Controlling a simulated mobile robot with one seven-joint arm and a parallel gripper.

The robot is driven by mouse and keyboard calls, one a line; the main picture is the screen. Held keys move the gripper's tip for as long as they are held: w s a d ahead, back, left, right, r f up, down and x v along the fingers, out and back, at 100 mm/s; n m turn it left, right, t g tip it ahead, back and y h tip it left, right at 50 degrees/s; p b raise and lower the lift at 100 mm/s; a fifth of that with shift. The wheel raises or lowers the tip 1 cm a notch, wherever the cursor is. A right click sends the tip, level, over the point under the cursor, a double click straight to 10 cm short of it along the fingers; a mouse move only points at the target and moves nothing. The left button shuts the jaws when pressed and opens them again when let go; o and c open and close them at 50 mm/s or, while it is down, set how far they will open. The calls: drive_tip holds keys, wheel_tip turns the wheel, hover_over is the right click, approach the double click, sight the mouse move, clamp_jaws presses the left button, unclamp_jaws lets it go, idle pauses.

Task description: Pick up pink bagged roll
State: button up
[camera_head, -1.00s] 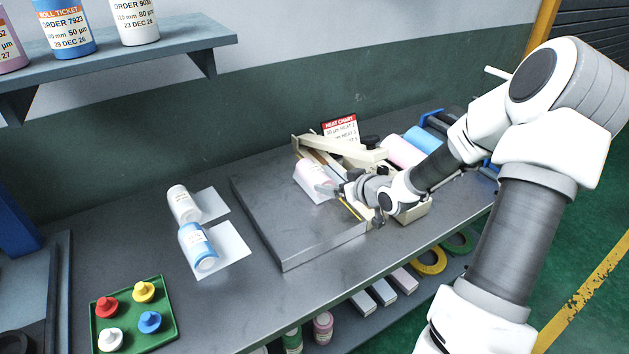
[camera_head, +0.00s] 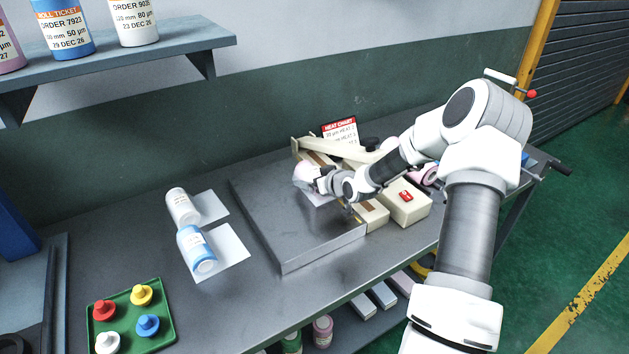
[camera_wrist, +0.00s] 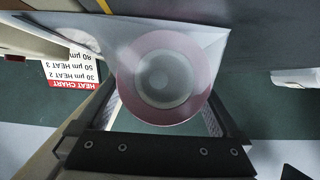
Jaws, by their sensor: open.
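The pink bagged roll (camera_head: 302,171) is at the raised grey platform by the cream sealer, partly hidden by my gripper in the head view. In the wrist view the roll (camera_wrist: 165,52) shows end-on, a pink ring around a pale core, with its clear bag (camera_wrist: 213,42) spreading flat to the sides. My gripper (camera_head: 313,180) is at the roll. In the wrist view its two fingers stand apart on either side of the roll; my gripper (camera_wrist: 162,112) is open. Whether the fingers touch the roll cannot be told.
The cream sealer (camera_head: 335,150) and heat chart (camera_head: 340,130) stand close behind. A cream box (camera_head: 405,205) is to the right. White (camera_head: 182,205) and blue (camera_head: 197,247) bagged rolls lie left of the platform (camera_head: 290,232). A green tray (camera_head: 125,318) holds coloured pegs. The platform's front is clear.

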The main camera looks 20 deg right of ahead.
drive_tip(key=shift+c, duration=0.2)
drive_tip(key=shift+r, duration=0.1)
clamp_jaws()
